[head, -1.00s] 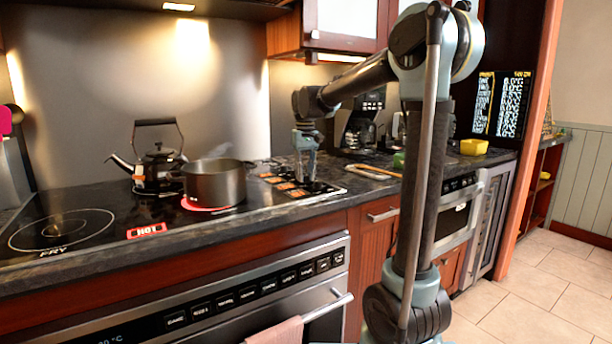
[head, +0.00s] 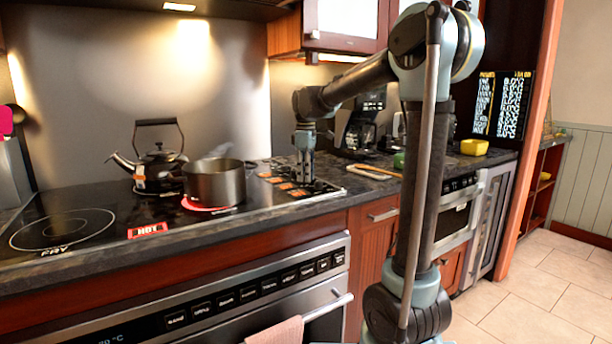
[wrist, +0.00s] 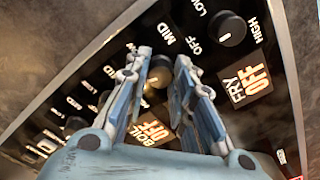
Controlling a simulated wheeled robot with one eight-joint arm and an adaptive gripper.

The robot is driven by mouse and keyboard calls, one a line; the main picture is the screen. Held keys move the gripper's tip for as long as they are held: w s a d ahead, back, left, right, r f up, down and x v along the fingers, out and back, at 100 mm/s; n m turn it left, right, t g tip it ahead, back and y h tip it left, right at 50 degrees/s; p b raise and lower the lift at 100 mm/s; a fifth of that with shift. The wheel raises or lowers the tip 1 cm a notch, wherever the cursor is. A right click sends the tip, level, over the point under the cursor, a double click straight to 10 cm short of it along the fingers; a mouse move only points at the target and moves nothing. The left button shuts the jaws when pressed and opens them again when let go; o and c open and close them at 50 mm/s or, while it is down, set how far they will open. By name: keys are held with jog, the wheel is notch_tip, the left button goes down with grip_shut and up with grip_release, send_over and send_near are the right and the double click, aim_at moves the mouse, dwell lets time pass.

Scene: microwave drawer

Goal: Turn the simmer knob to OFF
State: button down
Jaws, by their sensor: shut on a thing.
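A black control panel (head: 325,190) with round knobs and lit labels is set into the counter right of the cooktop. My gripper (wrist: 160,65) points down at it and is shut on the middle knob (wrist: 158,77), one finger on each side. The display by this knob reads BOIL OFF (wrist: 150,129). A free knob (wrist: 230,29), with OFF, LOW, MID and HIGH around it, is beside a display reading FRY OFF (wrist: 250,88). Another knob (wrist: 75,125) shows partly behind my gripper at lower left. No SIMMER label is readable.
A steaming pot (head: 215,182) stands on a glowing red burner left of my gripper. A kettle (head: 158,168) is behind it, and a HOT sign (head: 147,230) is lit in front. A coffee maker (head: 362,130) and cutting board (head: 374,171) are to the right.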

jog(key=n, duration=0.6)
jog(key=shift+w+d+n, duration=0.1)
jog(key=shift+w+n, duration=0.15)
jog(key=shift+n, duration=0.05)
dwell(0.5)
jog(key=c, duration=1.3)
grip_release()
jog(key=shift+c, duration=0.2)
jog(key=shift+r, duration=0.5)
notch_tip(320, 180, up, 11)
jog(key=shift+f, duration=0.1)
